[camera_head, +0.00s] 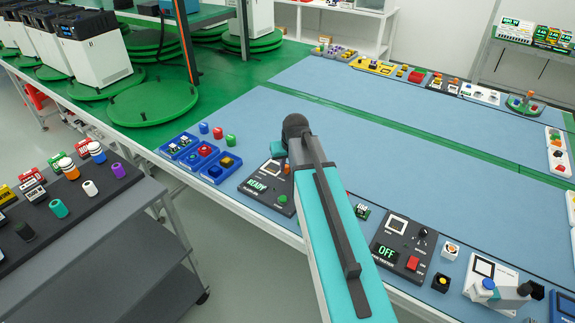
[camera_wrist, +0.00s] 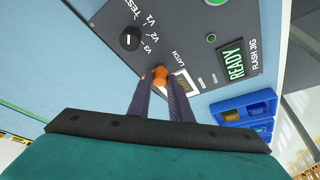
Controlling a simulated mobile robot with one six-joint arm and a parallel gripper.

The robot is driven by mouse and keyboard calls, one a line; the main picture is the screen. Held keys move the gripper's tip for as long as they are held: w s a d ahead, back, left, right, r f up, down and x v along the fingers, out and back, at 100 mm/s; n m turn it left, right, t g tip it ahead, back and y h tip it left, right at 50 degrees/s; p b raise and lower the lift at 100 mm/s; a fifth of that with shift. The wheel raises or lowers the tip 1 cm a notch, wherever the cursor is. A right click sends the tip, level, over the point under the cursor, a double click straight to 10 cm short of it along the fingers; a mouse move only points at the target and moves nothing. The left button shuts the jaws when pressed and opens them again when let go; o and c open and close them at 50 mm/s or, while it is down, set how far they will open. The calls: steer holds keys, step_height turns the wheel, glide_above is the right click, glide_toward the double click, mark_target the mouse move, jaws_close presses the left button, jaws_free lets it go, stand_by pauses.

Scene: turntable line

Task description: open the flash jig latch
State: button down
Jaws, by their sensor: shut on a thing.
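The flash jig (camera_wrist: 205,55) is a dark panel with a lit green READY display (camera_wrist: 233,64), and it fills the upper part of the wrist view. In the head view the flash jig (camera_head: 262,190) lies at the table's near edge, partly hidden by my arm. An orange latch handle (camera_wrist: 160,73) sits beside the LATCH label. My gripper (camera_wrist: 159,83) is shut on this handle, its two dark fingers close together around it. The fingers hide the lower part of the handle. I cannot tell whether the latch is open.
A black rotary knob (camera_wrist: 130,38) marked V1 to V3 is next to the latch. Blue trays (camera_head: 202,155) stand left of the jig. A tester panel reading OFF (camera_head: 403,248) lies to the right. The middle of the blue table (camera_head: 410,150) is clear.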

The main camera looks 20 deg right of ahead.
steer(key=shift+m, duration=0.5)
steer(key=c, duration=1.6)
jaws_free()
steer(key=shift+a+b+v, duration=0.1)
steer(key=shift+b+v, duration=0.35)
steer(key=shift+v, duration=3)
steer(key=shift+a+b+v, duration=0.15)
steer(key=shift+b+v, duration=0.25)
steer(key=shift+v, duration=3.05)
steer(key=shift+w+r, duration=0.1)
